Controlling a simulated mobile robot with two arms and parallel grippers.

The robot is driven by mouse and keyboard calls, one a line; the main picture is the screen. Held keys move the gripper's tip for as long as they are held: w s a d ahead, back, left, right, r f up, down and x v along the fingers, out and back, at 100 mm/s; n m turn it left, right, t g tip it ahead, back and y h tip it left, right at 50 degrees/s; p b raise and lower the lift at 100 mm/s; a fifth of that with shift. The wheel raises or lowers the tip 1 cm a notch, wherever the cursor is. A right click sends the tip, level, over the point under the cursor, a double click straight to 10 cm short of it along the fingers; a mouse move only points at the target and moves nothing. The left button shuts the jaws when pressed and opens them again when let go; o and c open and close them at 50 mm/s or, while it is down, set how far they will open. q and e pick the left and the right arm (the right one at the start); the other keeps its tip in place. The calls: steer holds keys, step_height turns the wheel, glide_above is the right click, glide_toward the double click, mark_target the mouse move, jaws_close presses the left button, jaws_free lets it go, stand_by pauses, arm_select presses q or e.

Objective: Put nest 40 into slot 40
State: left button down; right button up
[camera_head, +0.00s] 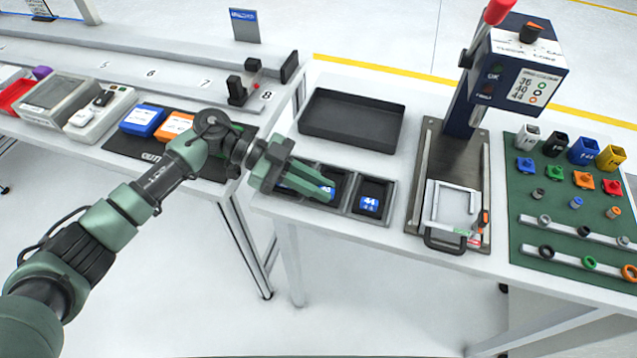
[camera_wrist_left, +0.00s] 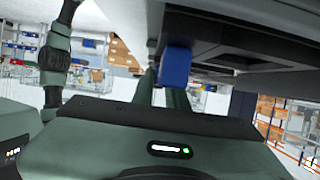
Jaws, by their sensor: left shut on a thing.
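My left gripper (camera_head: 312,182) is over the middle of the row of dark slots on the right-hand table, its fingers shut on a blue nest. This nest (camera_head: 328,193) shows only partly past the fingers, and its white number is mostly hidden; I take it for nest 40. In the left wrist view its blue side (camera_wrist_left: 176,68) shows at the fingertips, close to the dark slot frame. I cannot tell whether it is seated in the slot (camera_head: 340,180) or just above it. Nest 44 (camera_head: 370,203) sits in the right-hand slot. My right gripper is not in view.
A dark empty tray (camera_head: 352,119) lies behind the slots. A press (camera_head: 480,110) with a metal plate and white fixture stands to the right. A green mat (camera_head: 560,215) holds coloured parts. Orange and blue boxes (camera_head: 145,119) sit on the left bench, across a gap.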

arm_select(q)
steer(key=c, duration=1.3)
jaws_free()
steer(key=shift+f, duration=0.1)
steer(key=b+v, duration=0.1)
steer(key=v, duration=0.5)
steer(key=shift+w+a, duration=0.15)
steer(key=shift+a, duration=0.1)
steer(key=shift+w+a+r, duration=0.15)
steer(key=shift+a+r, duration=0.2)
steer(key=shift+a, duration=0.2)
